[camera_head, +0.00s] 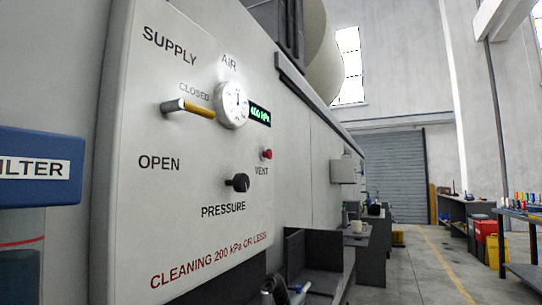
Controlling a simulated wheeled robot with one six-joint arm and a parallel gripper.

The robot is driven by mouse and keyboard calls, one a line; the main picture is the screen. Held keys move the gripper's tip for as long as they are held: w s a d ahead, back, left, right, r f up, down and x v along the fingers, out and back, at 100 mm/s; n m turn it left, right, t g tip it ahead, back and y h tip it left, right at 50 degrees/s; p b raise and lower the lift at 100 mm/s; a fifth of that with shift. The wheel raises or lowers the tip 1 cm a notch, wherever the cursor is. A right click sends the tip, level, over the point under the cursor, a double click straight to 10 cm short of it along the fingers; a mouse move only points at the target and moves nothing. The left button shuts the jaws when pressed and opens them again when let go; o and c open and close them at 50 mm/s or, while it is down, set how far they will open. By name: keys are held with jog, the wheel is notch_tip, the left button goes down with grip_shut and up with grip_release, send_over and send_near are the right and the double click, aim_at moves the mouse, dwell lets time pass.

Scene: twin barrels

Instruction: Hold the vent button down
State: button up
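The vent button (267,154) is a small red knob on the pale control panel (130,215), right above the printed word VENT. It stands out from the panel and nothing touches it. Beside and above it are a round gauge (232,105) and a green digital display (260,114) that seems to read 400 kPa. A black pressure knob (238,183) sits lower left of the button. A yellow-handled supply lever (188,108) lies roughly level near the word CLOSED. My gripper is not in view.
A blue filter housing (40,168) juts in at the left. A dark open bin (310,250) stands below the panel, with a hose or tool end at its front. A grey box (343,170) projects farther along the wall.

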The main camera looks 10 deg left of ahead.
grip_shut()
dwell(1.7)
